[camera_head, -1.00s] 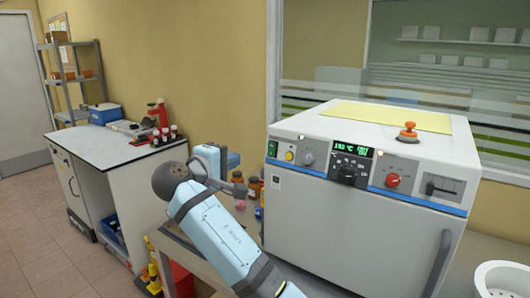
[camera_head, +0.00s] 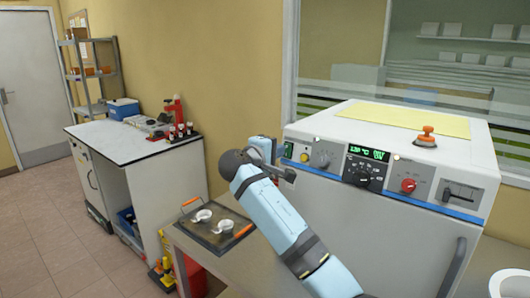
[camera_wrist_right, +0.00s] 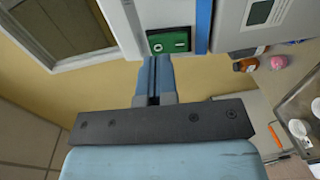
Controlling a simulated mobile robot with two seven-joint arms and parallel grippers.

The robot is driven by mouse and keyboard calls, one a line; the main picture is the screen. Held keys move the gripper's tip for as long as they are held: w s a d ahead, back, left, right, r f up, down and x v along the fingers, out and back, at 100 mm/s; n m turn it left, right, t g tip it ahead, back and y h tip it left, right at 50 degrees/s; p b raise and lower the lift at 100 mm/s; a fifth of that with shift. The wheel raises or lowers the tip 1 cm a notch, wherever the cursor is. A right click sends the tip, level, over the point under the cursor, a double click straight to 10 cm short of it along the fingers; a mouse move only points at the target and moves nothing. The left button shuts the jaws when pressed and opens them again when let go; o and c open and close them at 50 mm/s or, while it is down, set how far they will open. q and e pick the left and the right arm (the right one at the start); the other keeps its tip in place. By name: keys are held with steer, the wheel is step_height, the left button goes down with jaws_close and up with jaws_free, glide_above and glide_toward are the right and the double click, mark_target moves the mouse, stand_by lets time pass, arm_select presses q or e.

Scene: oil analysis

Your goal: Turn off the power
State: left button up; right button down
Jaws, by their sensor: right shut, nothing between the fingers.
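A green rocker switch (camera_head: 287,150) sits at the left end of the control panel of the large white oven (camera_head: 385,225). In the right wrist view the switch (camera_wrist_right: 168,41) is close up, with pale I and O marks. My right gripper (camera_head: 291,176) is shut and empty, near the panel's lower left corner and just below the switch in the head view. In the right wrist view its fingertips (camera_wrist_right: 154,62) point at the switch's edge; I cannot tell whether they touch. The oven display (camera_head: 368,153) is lit green. My left gripper is out of view.
The panel also has a dark knob (camera_head: 363,175) and a red knob (camera_head: 408,185). An orange-handled object (camera_head: 426,137) stands on top. A tray (camera_head: 202,238) with two white cups lies left of my right arm. Bottles (camera_wrist_right: 245,65) are near the oven.

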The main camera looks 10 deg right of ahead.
steer(key=shift+x, duration=0.9)
steer(key=p, duration=0.1)
steer(key=r+y+p, duration=0.1)
steer(key=p, duration=0.1)
steer(key=shift+w+d+g, duration=0.15)
steer(key=shift+d+g, duration=0.1)
steer(key=shift+g, duration=0.15)
steer(key=shift+d+f, duration=0.1)
steer(key=shift+f, duration=0.2)
